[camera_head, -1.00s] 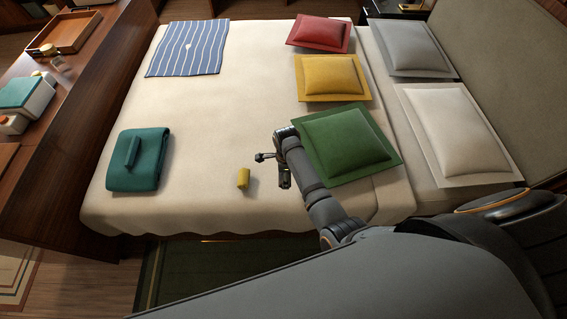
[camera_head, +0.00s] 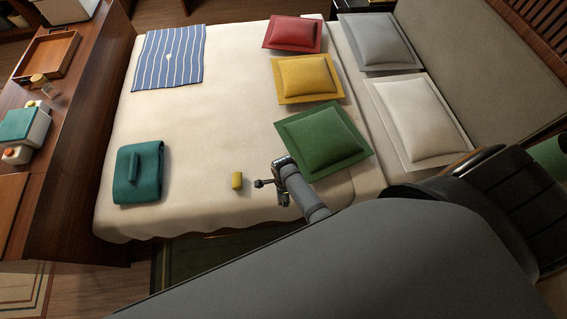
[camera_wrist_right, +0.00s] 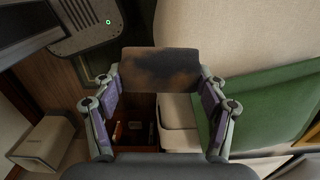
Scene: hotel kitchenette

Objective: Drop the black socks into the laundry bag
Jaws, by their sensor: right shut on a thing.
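In the right wrist view my right gripper (camera_wrist_right: 160,76) is shut on a dark rolled bundle (camera_wrist_right: 160,62), black with brownish patches, which I take for the black socks. It spans between the two fingertips. Below the fingers in the wrist view is a pale box-like thing (camera_wrist_right: 180,126) beside a dark brown opening; I cannot tell whether either is the laundry bag. My left gripper is not in view.
The bed (camera_head: 205,150) holds a yellow roll (camera_head: 237,181), a folded teal cloth (camera_head: 138,173), a striped cloth (camera_head: 169,57) and several pillows, the green one (camera_head: 323,141) nearest the arm. A wooden counter (camera_head: 75,165) runs along the left. A pale box (camera_wrist_right: 42,147) stands left in the wrist view.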

